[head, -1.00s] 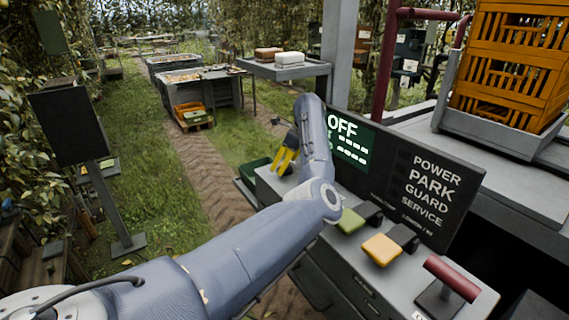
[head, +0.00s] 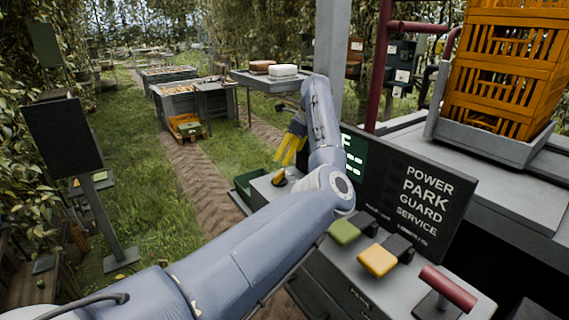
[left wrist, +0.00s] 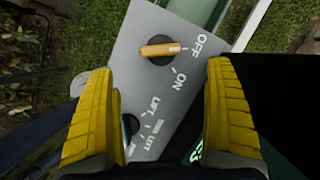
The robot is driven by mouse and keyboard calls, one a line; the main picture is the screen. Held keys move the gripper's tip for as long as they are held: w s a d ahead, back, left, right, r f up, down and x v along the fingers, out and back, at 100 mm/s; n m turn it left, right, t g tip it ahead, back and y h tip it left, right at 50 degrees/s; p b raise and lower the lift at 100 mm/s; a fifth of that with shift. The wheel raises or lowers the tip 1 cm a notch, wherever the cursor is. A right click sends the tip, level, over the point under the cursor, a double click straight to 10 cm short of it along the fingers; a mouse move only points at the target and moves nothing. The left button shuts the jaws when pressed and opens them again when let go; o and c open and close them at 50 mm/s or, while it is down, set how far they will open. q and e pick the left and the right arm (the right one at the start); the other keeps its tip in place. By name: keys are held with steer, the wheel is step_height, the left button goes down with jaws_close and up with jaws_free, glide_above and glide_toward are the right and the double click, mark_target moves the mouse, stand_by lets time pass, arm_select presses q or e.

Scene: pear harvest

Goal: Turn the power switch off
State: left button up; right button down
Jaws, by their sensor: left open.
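The power switch (left wrist: 160,48) is a round dark knob with an orange bar handle, on a grey panel marked OFF and ON. In the left wrist view its bar lies crosswise, one end toward the OFF mark. In the head view the switch (head: 279,178) shows just below my left gripper (head: 285,152). In the left wrist view the yellow fingers of my left gripper (left wrist: 158,80) are spread wide and empty, apart from the knob. My arm covers part of the green display (head: 353,160); an F shows on it. My right gripper is not in view.
A second knob (left wrist: 130,126) by the LIFT label sits near the left finger. On the console are a green paddle (head: 344,231), a yellow paddle (head: 378,260) and a red handle (head: 448,287). A dark sign panel (head: 422,195) stands behind them. A green bin (head: 247,183) is beside the console.

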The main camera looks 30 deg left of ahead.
arm_select(q)
steer(key=shift+v, duration=1.1)
steer(key=shift+a+f, duration=0.1)
steer(key=shift+a, duration=0.05)
